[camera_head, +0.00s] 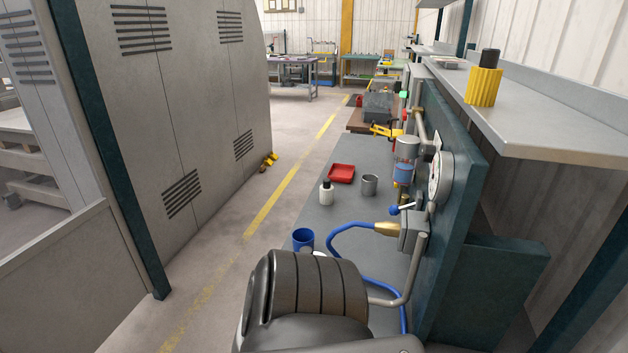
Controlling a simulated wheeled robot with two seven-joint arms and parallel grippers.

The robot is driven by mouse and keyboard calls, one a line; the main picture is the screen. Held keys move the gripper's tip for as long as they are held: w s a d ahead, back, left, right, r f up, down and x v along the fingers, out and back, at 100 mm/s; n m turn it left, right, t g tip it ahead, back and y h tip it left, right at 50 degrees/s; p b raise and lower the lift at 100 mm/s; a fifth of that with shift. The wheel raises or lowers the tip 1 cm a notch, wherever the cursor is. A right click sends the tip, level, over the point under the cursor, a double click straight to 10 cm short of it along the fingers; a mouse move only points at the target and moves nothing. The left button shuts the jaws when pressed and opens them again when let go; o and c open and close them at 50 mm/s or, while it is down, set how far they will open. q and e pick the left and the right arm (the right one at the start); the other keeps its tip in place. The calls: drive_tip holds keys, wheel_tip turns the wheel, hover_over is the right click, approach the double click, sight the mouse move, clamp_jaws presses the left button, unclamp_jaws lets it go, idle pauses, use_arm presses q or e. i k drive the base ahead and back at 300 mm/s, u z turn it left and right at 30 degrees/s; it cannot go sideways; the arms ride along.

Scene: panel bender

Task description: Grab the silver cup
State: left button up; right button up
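The silver cup (370,185) is a small grey metal cylinder. It stands upright on the grey workbench (338,216), between the red tray and the panel on the right. Neither gripper shows in the view. A dark ribbed arm part of mine fills the lower middle and hides the near part of the bench. The cup itself is fully visible and nothing touches it.
A red tray (341,173), a white bottle with a black cap (327,194) and a blue mug (303,239) are on the bench. A blue hose (350,228) runs from a fitting on the gauge panel (445,190). A shelf (555,120) juts out at upper right.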

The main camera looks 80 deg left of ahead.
sight(369, 185)
drive_tip(key=u, duration=1.25)
drive_tip(key=i, duration=0.55)
drive_tip(key=u, duration=0.1)
